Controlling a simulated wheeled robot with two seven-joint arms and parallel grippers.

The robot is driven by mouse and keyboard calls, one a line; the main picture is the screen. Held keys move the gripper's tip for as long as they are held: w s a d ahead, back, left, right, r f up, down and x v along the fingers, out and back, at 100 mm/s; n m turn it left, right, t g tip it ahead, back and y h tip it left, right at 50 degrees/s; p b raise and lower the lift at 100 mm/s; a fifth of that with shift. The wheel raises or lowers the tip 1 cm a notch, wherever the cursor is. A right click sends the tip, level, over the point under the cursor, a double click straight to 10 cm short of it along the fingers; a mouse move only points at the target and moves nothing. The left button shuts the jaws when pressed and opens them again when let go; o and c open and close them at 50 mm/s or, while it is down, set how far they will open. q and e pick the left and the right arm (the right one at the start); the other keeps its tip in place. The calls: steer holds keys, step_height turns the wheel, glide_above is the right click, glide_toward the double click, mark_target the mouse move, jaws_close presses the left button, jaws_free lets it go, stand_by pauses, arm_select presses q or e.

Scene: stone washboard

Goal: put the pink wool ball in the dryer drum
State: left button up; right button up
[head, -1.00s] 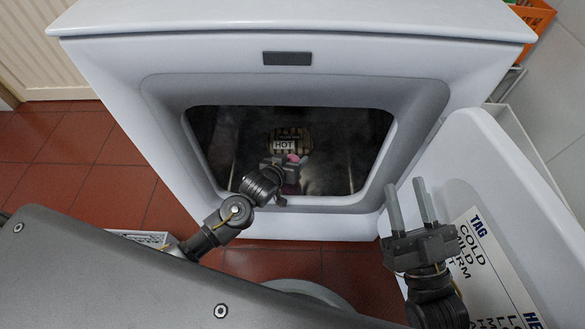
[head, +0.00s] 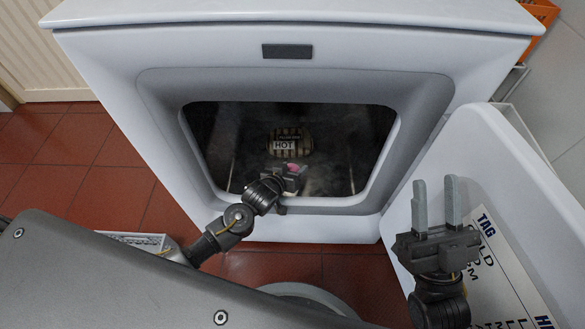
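The dryer drum (head: 225,150) is the dark cavity behind the open front of the white dryer. My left gripper (head: 293,175) reaches in through the lower part of the opening. A small part of the pink wool ball (head: 294,168) shows at its fingers, and the gripper looks shut on it. The gripper hides most of the ball, just inside the opening. My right gripper (head: 437,200) is open and empty, in front of the open dryer door at the right.
The dryer's grey opening frame (head: 420,105) surrounds the cavity closely. The open door (head: 500,160) carries a printed chart (head: 500,265). An orange crate (head: 543,12) stands at the far right.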

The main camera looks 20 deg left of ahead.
arm_select(q)
steer(key=o, duration=0.3)
steer(key=shift+o, duration=0.2)
steer(key=shift+r, duration=0.15)
